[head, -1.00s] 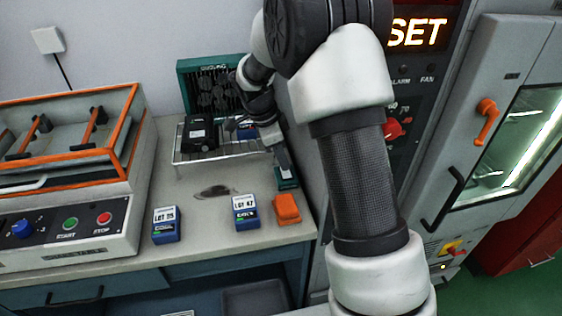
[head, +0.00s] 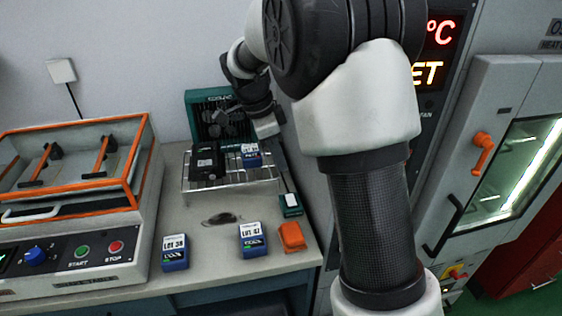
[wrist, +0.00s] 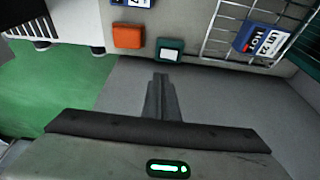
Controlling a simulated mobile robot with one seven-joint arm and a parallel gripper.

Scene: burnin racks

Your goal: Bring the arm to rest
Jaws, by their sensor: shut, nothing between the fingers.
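My gripper shows in the wrist view (wrist: 161,78) with its two fingers together and nothing between them. In the head view the end of my arm (head: 267,127) is folded back over the right end of the wire rack (head: 232,184), in front of the green fan unit (head: 203,98). The fingertips are hard to make out there. My forearm and elbow fill the middle right of the head view. In the wrist view the fingers point toward a small dark green block (wrist: 170,47), apart from it.
A black block (head: 204,163) and a blue labelled block (head: 251,155) sit on the rack. Two blue labelled blocks (head: 175,252) (head: 252,240), an orange block (head: 291,236) and the green block (head: 290,205) stand on the counter. An oven cabinet (head: 480,90) stands right, an orange-framed machine (head: 70,200) left.

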